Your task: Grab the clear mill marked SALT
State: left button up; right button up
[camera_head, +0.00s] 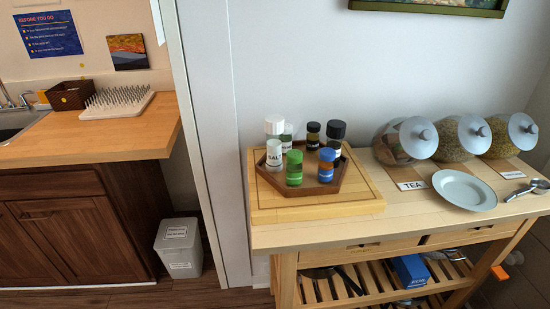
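The clear mill marked SALT (273,150) stands upright at the left of a brown hexagonal tray (325,188). It has a white-grey top and a pale body with dark lettering. Close by on the tray stand a green-capped jar (294,168), a blue-capped jar (326,165), a dark-capped jar (313,136), a black-topped mill (336,134) and a jar partly hidden behind the salt mill. The tray sits on a wooden board (357,202) on the wooden cart. Neither of my grippers is in view.
Three glass jars with grey lids (416,137) stand at the back right of the cart top (420,221). A plate (464,190) and a metal scoop (527,189) lie in front of them. A wall rises close behind the tray.

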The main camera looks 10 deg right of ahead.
aim_at(274, 163)
jog(key=k+l, duration=0.1)
jog(key=l, duration=0.3)
jog(key=k+l, duration=0.1)
jog(key=l, duration=0.75)
jog(key=k, duration=0.05)
